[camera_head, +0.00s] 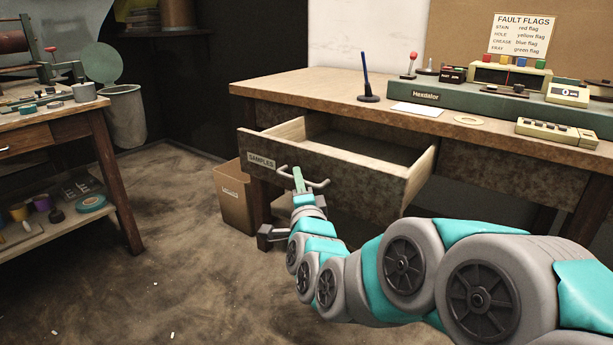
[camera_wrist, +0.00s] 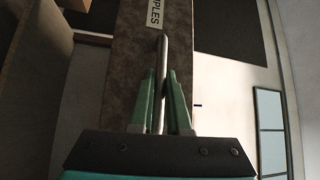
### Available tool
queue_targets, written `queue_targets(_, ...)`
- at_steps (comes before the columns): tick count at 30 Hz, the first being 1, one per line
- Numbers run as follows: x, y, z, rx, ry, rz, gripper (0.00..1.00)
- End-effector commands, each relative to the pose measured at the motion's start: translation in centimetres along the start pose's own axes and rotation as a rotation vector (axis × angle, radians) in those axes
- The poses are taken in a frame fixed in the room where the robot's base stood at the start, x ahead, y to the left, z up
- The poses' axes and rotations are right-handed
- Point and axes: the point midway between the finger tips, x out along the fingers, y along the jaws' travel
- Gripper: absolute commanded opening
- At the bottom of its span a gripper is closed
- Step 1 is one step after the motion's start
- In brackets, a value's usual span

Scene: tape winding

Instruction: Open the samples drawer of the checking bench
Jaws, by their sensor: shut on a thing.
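The samples drawer (camera_head: 335,177) of the checking bench (camera_head: 285,88) is pulled well out, and its inside looks empty. A SAMPLES label is on the left part of its front. My gripper (camera_head: 299,180) is at the metal bar handle (camera_head: 320,183) on the drawer front. In the wrist view, the green fingers (camera_wrist: 163,95) stand on either side of the handle bar (camera_wrist: 161,60) and are shut on it. Part of the drawer front's right side is close to my arm.
A cardboard box (camera_head: 234,197) stands on the floor left of the drawer. A second table (camera_head: 75,126) with tools is at the left, with open floor between.

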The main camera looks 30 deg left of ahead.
Motion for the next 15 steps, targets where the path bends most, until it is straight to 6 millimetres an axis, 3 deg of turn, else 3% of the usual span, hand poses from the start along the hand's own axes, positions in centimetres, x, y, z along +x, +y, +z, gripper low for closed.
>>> queue_targets(12, -0.18, 0.1, 0.29, 0.0, -0.003, 0.003, 0.0)
queue_targets(13, -0.18, 0.1, 0.29, 0.0, -0.003, 0.003, 0.17)
queue_targets(15, -0.17, 0.07, 0.28, 0.0, -0.003, 0.003, 0.25)
